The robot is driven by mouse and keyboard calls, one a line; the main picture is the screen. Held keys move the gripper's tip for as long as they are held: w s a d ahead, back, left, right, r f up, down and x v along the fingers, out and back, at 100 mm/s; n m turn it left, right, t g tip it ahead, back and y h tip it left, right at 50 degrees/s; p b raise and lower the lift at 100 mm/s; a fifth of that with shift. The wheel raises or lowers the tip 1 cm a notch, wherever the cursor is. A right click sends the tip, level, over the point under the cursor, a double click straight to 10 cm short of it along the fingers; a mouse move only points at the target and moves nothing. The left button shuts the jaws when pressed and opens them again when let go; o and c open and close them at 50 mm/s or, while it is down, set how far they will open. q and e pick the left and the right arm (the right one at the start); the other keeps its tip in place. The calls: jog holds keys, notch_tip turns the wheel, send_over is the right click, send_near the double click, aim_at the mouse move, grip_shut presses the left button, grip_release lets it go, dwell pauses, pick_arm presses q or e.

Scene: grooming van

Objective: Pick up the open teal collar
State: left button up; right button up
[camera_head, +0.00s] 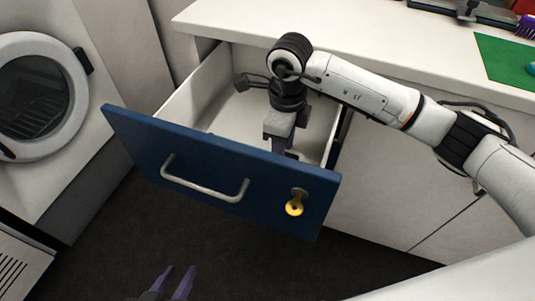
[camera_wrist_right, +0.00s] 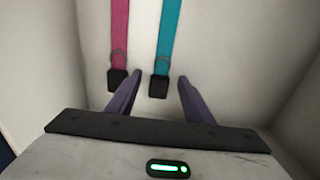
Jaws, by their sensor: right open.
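The teal collar (camera_wrist_right: 170,32) shows in the right wrist view as a straight strap with a black buckle (camera_wrist_right: 159,87) at its near end. It lies on the pale floor of the open drawer, its far end cut off by the frame. My right gripper (camera_wrist_right: 161,76) is open, with the buckle between its fingers in the picture; I cannot tell whether they touch it. In the head view the right gripper (camera_head: 291,152) reaches down into the drawer, its tips partly hidden by the drawer front. My left gripper (camera_head: 179,271) is open and empty at the bottom edge.
A pink collar (camera_wrist_right: 119,35) lies left of the teal one, close to the left finger. The drawer's blue front (camera_head: 226,171) and pale walls surround the right gripper. A white counter (camera_head: 420,45) with a green mat (camera_head: 505,59) is above. A round-doored machine (camera_head: 42,95) stands left.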

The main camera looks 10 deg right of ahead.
jog(key=shift+f, duration=0.15)
jog(key=shift+c, duration=0.4)
jog(key=c, duration=1)
jog(key=shift+c, duration=0.2)
